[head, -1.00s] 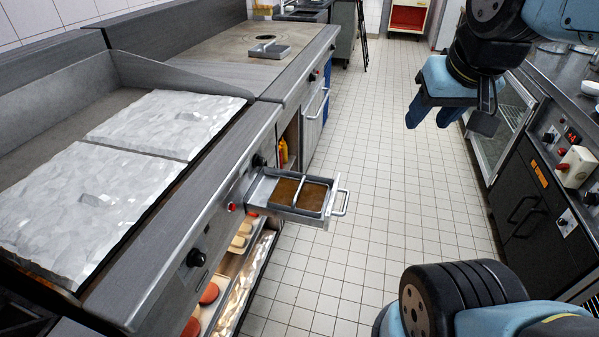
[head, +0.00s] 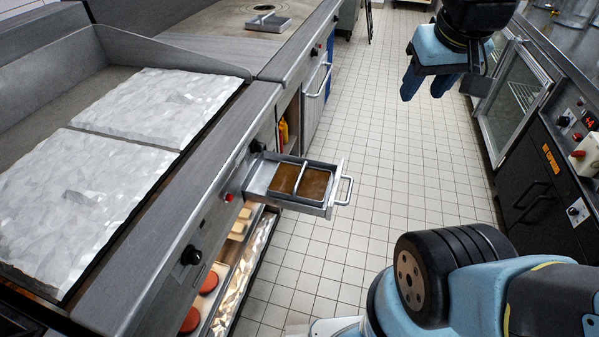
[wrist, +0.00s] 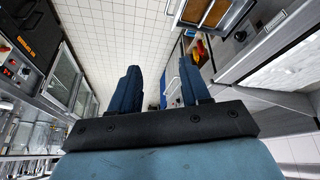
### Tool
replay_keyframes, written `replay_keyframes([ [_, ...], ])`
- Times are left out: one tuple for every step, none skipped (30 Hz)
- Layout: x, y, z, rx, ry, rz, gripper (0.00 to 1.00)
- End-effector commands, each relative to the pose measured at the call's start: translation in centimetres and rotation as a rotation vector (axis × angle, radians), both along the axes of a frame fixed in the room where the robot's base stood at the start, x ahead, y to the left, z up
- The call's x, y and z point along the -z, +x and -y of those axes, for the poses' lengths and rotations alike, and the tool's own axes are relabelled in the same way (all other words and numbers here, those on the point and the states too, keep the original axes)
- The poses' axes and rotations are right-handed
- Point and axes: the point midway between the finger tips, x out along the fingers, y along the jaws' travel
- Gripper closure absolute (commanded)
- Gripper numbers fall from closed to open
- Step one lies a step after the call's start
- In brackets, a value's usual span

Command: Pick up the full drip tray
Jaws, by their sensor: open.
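The drip tray (head: 262,175) is a grey metal tray sticking out of the front of the griddle counter. It holds brown liquid in two parts split by a crossbar, and a loop handle (head: 346,190) is on its outer end. Part of it also shows at the top right of the wrist view (wrist: 183,20). My gripper (head: 427,88) is open and empty, over the aisle, to the right of the tray in the head view and apart from it. Its two blue fingers also show in the wrist view (wrist: 158,82).
The griddle (head: 150,110) with two shiny plates lies on the left. Below the tray is an open shelf (head: 240,260) with buns and red items. A dark cabinet (head: 530,185) and a glass-door unit (head: 512,95) line the right. The tiled aisle floor (head: 380,180) is clear.

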Motion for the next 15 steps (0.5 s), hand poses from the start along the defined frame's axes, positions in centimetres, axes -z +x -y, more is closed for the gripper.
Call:
replay_keyframes([
  [0.8,0.5,-0.2,-0.028,-0.032,-0.04,0.53],
  [1.3,0.9,-0.2,-0.046,-0.055,-0.063,0.53],
  [1.9,1.3,-0.2,-0.074,-0.088,-0.097,0.53],
  [2.5,1.7,-0.2,-0.096,-0.114,-0.122,0.53],
  [3.0,2.0,-0.3,-0.118,-0.141,-0.147,0.53],
  [3.6,2.4,-0.3,-0.148,-0.177,-0.18,0.53],
  [4.1,2.8,-0.3,-0.171,-0.204,-0.205,0.53],
  [4.6,3.1,-0.4,-0.194,-0.232,-0.228,0.53],
  [5.3,3.5,-0.5,-0.225,-0.269,-0.257,0.53],
  [5.8,3.9,-0.5,-0.249,-0.297,-0.28,0.53],
  [6.3,4.2,-0.6,-0.273,-0.325,-0.303,0.53],
  [6.9,4.7,-0.6,-0.305,-0.363,-0.332,0.53],
  [7.4,5.0,-0.7,-0.33,-0.391,-0.352,0.53],
  [7.8,5.3,-0.8,-0.355,-0.419,-0.371,0.53],
  [8.4,5.8,-1.0,-0.388,-0.458,-0.398,0.53],
])
